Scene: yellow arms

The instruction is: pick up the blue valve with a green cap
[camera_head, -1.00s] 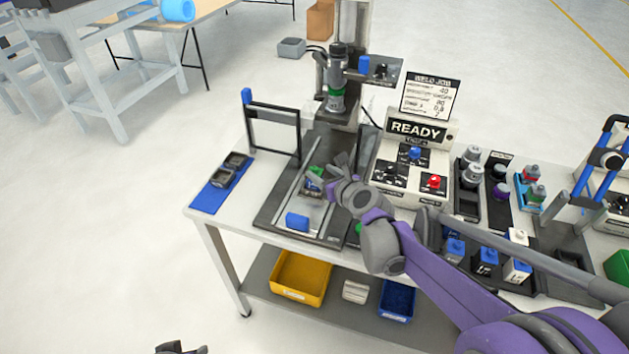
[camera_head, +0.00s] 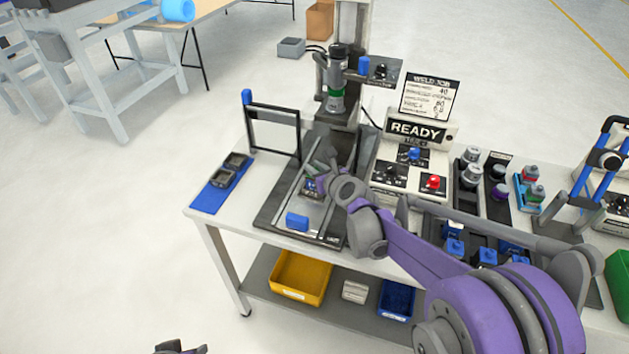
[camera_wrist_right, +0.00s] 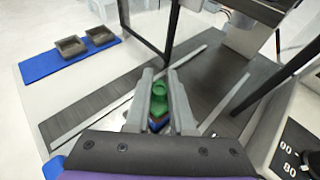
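The blue valve (camera_head: 312,187) sits on the dark fixture plate (camera_head: 270,215) under the press column. Its green cap (camera_wrist_right: 159,95) shows in the right wrist view between the two grey fingers of my right gripper (camera_wrist_right: 161,85). In the head view my right gripper (camera_head: 322,175) is down at the valve and hides the cap. The fingers lie close on both sides of the cap; I cannot tell whether they press on it. The lower valve is mostly hidden in the wrist view. Part of my left gripper (camera_head: 180,348) shows at the bottom edge, away from the table.
A black frame (camera_head: 273,132) stands behind the plate. A blue block (camera_head: 297,221) lies at its front. A blue mat (camera_head: 212,197) with dark trays is at left. The READY control box (camera_head: 412,165) and several bottles are at right. Bins are on the lower shelf.

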